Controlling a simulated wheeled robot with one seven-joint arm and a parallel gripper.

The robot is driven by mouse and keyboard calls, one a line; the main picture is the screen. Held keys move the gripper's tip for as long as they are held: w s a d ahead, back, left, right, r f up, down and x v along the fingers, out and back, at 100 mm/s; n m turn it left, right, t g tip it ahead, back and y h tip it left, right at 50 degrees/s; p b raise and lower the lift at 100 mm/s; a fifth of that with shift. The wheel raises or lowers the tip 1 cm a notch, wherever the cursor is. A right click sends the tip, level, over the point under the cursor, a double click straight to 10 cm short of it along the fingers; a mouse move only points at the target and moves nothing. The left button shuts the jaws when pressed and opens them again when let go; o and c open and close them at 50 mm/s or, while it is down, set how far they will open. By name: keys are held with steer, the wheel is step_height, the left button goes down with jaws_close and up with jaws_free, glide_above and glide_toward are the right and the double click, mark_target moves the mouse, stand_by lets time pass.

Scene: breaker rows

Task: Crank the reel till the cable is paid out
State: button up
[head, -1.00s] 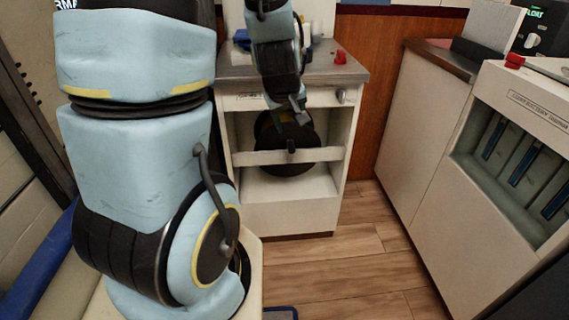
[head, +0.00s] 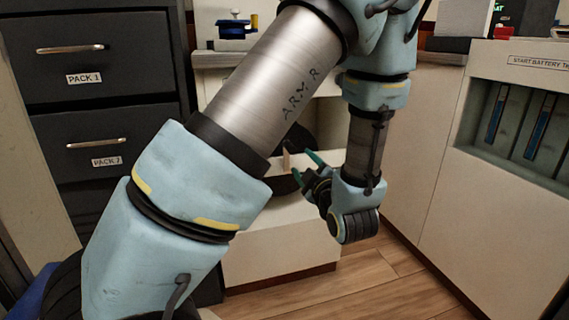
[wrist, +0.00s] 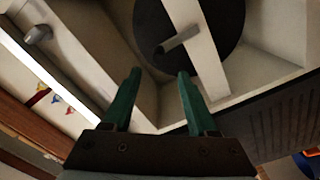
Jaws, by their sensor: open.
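The dark round reel (wrist: 233,42) sits inside an open-fronted white cabinet, with a white bar (wrist: 205,50) crossing in front of it. A short grey crank handle (wrist: 180,39) sticks out at the bar in the wrist view. In the head view my arm hides most of the reel (head: 284,186), and a small peg, likely the handle (head: 286,158), shows just left of the fingertips. My gripper (head: 302,163) is open and empty in front of the cabinet. Its green fingers (wrist: 158,76) point toward the handle, which lies beyond them and apart. I cannot make out the cable.
Dark drawers labelled PACK 1 (head: 90,50) and PACK 2 stand at the left. A white battery cabinet (head: 505,185) with blue-striped slots stands at the right. A blue item (head: 235,27) sits on the cabinet top. Wooden floor (head: 375,285) is clear in front.

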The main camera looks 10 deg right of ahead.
steer(key=w, duration=0.3)
steer(key=w+a+b, duration=0.1)
steer(key=w, duration=0.6)
steer(key=shift+w+a, duration=0.2)
steer(key=shift+w, duration=0.1)
jaws_close()
stand_by(1.0)
